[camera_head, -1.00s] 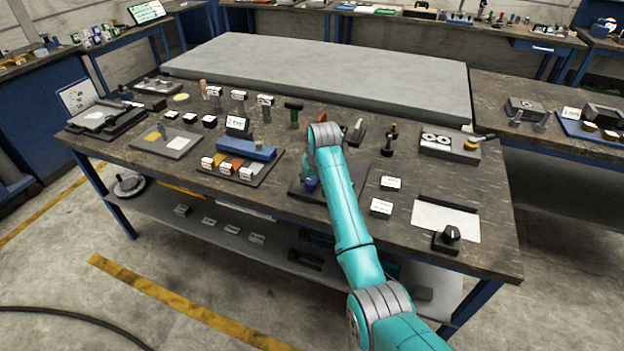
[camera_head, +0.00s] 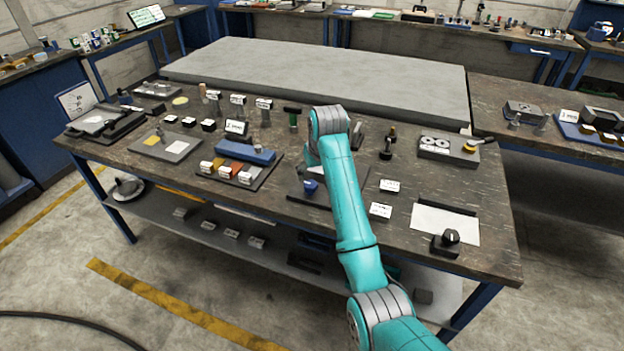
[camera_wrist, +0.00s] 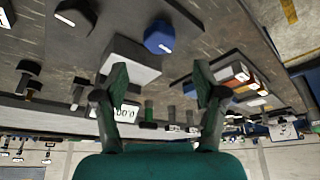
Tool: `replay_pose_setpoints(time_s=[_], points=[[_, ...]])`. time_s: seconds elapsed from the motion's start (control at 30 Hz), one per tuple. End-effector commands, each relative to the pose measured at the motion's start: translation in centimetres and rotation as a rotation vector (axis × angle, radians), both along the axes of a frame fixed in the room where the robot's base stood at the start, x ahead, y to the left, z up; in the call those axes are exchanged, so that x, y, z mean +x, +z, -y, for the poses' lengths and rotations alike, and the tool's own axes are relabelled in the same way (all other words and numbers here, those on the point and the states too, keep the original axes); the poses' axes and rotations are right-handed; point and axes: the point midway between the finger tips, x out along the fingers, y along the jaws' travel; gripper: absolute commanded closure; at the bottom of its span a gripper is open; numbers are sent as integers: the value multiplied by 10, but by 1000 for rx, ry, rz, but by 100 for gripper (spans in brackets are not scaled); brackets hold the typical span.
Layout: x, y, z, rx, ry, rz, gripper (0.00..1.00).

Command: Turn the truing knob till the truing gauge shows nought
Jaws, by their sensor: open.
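A blue faceted knob (camera_wrist: 158,37) with a white mark stands on a dark plate in the wrist view. It also shows beside my arm in the head view (camera_head: 310,188). A grey block (camera_wrist: 132,62) stands next to it. A small white display with dark digits (camera_wrist: 127,111) shows past my left finger; the reading is too small to be sure of, and I cannot tell for certain that it is the truing gauge. My gripper (camera_wrist: 161,78) is open, with nothing between its fingers, and apart from the blue knob. In the head view my arm hides the gripper.
A black knob on a block (camera_head: 450,238) stands at the bench's front right by a white sheet (camera_head: 444,222). A tray of coloured blocks (camera_head: 262,177) lies left of my arm. Small white-labelled blocks (camera_head: 381,211) lie to its right. A large grey slab (camera_head: 320,75) lies behind.

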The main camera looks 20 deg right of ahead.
Motion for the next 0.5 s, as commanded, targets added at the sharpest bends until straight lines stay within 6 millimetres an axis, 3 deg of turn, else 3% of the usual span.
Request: replay_pose_setpoints(time_s=[0.2, 0.5], points=[[-12, 31, 1, 0, 0, 3, 29], [-17, 42, 1, 0, 0, 0, 29]])
